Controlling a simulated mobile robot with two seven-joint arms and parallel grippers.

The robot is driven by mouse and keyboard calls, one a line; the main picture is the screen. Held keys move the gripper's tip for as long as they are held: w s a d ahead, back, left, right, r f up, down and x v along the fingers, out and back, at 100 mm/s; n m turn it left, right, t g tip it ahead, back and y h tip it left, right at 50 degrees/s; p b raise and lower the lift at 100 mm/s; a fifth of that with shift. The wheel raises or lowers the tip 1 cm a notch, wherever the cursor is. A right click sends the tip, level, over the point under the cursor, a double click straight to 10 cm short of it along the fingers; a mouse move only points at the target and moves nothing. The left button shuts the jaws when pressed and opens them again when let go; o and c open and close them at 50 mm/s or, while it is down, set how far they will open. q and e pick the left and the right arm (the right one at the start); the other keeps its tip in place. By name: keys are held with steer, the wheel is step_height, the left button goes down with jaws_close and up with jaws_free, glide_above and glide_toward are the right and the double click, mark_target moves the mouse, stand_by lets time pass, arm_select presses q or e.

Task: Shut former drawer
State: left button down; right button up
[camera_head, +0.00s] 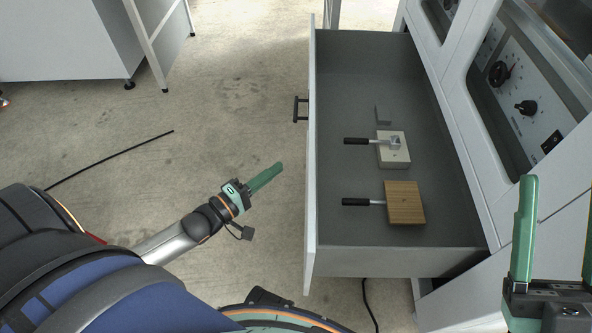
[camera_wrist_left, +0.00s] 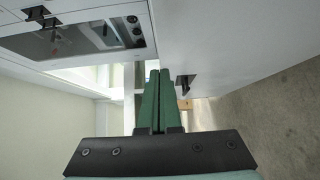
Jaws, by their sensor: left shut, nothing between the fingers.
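The former drawer (camera_head: 350,80) is pulled well out of the white machine, with its grey inside open to view. Its white front (camera_head: 311,170) faces left and carries a dark bar handle (camera_head: 299,109). My left gripper (camera_head: 279,167) is shut and empty, in front of the drawer front and nearer to me than the handle, with a gap between. In the left wrist view its green fingers (camera_wrist_left: 158,74) are together, and the dark handle (camera_wrist_left: 185,83) shows just right of their tips. My right gripper (camera_head: 559,186) is open and empty at the lower right, beside the machine.
The machine's control panel (camera_head: 520,100) is at right. Bare floor (camera_head: 235,90) lies left of the drawer.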

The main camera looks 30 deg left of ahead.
arm_select(q)
steer(key=shift+w+d+b, duration=0.35)
steer(key=shift+w+d, duration=0.55)
steer(key=shift+d, duration=0.2)
steer(key=shift+w+d+b, duration=0.3)
steer(key=shift+w+d, duration=0.6)
steer(key=shift+d, duration=0.15)
arm_select(e)
steer(key=shift+f+m, duration=0.3)
steer(key=shift+f, duration=0.65)
